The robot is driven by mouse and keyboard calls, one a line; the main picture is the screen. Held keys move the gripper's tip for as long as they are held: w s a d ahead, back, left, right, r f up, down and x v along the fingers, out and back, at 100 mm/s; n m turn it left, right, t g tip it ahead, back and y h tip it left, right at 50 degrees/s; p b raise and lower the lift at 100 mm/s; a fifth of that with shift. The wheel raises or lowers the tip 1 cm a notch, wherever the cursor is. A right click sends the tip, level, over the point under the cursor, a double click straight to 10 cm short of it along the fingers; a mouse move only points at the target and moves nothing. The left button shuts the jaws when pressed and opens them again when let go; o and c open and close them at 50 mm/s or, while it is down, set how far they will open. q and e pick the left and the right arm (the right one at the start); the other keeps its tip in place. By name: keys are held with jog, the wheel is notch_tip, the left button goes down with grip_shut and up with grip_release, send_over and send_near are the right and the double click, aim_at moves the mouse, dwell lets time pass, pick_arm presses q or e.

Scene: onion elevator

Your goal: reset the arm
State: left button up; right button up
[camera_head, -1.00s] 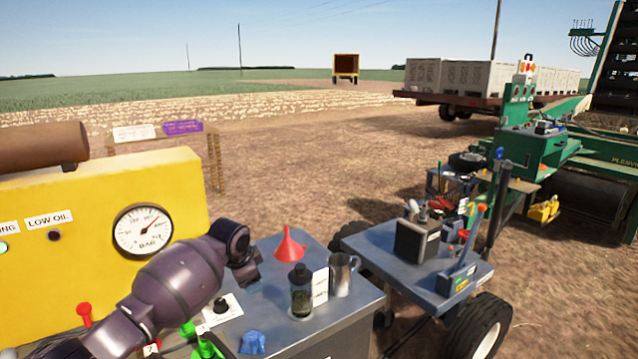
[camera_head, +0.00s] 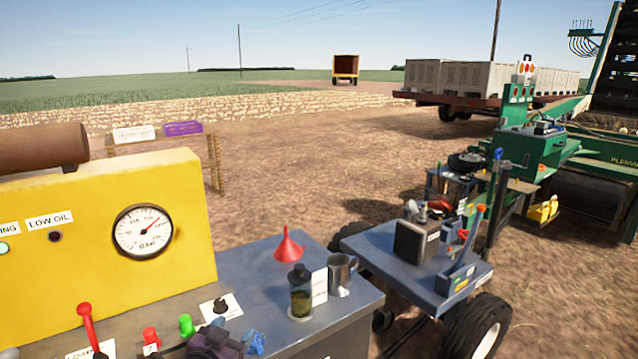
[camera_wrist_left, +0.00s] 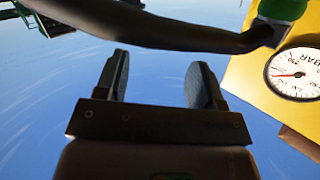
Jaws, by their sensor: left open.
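My left arm shows only as a dark purple part at the bottom edge of the head view, low in front of the grey bench top (camera_head: 262,262). In the left wrist view my left gripper (camera_wrist_left: 161,84) has its two dark fingers spread apart with nothing between them. A dark curved bar (camera_wrist_left: 150,25) crosses close above the fingertips, with a green piece (camera_wrist_left: 283,9) at its right end. I cannot tell whether the bar touches the fingers. My right gripper is in neither view.
A yellow panel (camera_head: 110,200) with a round gauge (camera_head: 143,231) stands at left. A red-knobbed lever (camera_head: 86,318) and a green knob (camera_head: 186,325) are before it. The bench holds a red funnel (camera_head: 288,246), a dark bottle (camera_head: 300,291) and a metal mug (camera_head: 341,273).

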pick_arm(q)
jog(key=s+a+f+n+g+y, duration=0.1)
jog(key=s+a+f, duration=0.2)
jog(key=s, duration=0.6)
jog(key=s+a+f+n+g+y, duration=0.1)
jog(key=s+a+f+y, duration=0.1)
jog(key=s+f, duration=0.6)
jog(key=s+a+f+n+g+y, duration=0.1)
jog(key=s+a+f, duration=0.4)
jog(key=s, duration=0.6)
jog(key=shift+f+n+g, duration=0.4)
jog(key=shift+f+n, duration=0.15)
jog(key=shift+n, duration=0.05)
